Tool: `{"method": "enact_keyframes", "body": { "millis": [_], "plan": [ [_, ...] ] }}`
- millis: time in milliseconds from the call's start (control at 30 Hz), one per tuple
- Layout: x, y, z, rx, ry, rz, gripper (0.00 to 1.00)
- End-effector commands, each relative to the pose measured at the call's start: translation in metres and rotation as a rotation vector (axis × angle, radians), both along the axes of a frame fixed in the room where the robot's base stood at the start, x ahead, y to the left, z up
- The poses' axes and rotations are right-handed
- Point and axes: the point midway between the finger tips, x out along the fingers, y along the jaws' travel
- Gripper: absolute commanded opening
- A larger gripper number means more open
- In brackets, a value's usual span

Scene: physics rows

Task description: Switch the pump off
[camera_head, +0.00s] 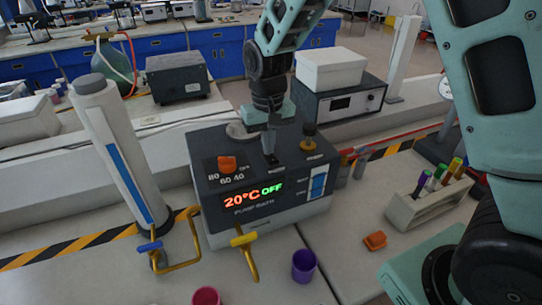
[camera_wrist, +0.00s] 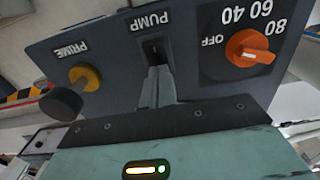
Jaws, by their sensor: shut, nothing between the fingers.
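The dark grey pump bath (camera_head: 212,170) stands on the bench in the head view. Its lit display (camera_head: 252,197) reads 20°C in orange and OFF in green. My gripper (camera_head: 271,160) points down at its top panel, fingers shut and empty. In the wrist view the black pump switch (camera_wrist: 153,48), below the word PUMP, is just beyond my shut fingertips (camera_wrist: 157,70). I cannot tell whether they touch it or which way it is tipped. An orange dial (camera_wrist: 250,48) has its pointer off the OFF mark. A yellow and black PRIME knob (camera_wrist: 84,77) sits on the other side.
A purple cup (camera_head: 304,265) and a red cup (camera_head: 206,297) stand in front. An orange object (camera_head: 375,240) and a rack of tubes (camera_head: 430,205) are at right. A white column (camera_head: 120,150) stands left.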

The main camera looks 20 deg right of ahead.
Motion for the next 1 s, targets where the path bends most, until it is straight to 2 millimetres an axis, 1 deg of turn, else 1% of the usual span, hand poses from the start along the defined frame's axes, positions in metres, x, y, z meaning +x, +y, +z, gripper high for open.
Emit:
{"method": "enact_keyframes", "body": {
  "millis": [200,1000],
  "plan": [
    [0.000,0.000,0.016,0.000,-0.001,0.000,0.00],
    [0.000,0.000,0.068,0.000,-0.001,0.000,0.00]
  ]
}}
